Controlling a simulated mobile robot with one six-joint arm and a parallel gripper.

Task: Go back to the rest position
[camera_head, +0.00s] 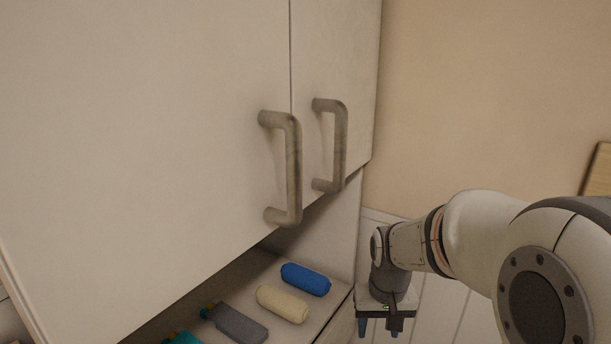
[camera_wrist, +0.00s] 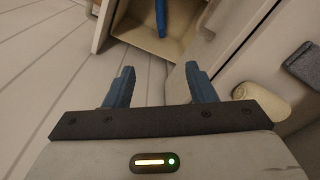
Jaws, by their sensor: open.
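My gripper (camera_head: 380,327) hangs with its blue fingers downward at the lower right of the head view, beside the right end of the cabinet's open shelf. In the wrist view its two fingers (camera_wrist: 159,72) stand apart with nothing between them. The gripper is open and empty. My arm enters from the right side of the head view.
A white cabinet (camera_head: 150,120) with two handles (camera_head: 292,170) fills the left. Bare wall (camera_head: 480,90) is behind my arm.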

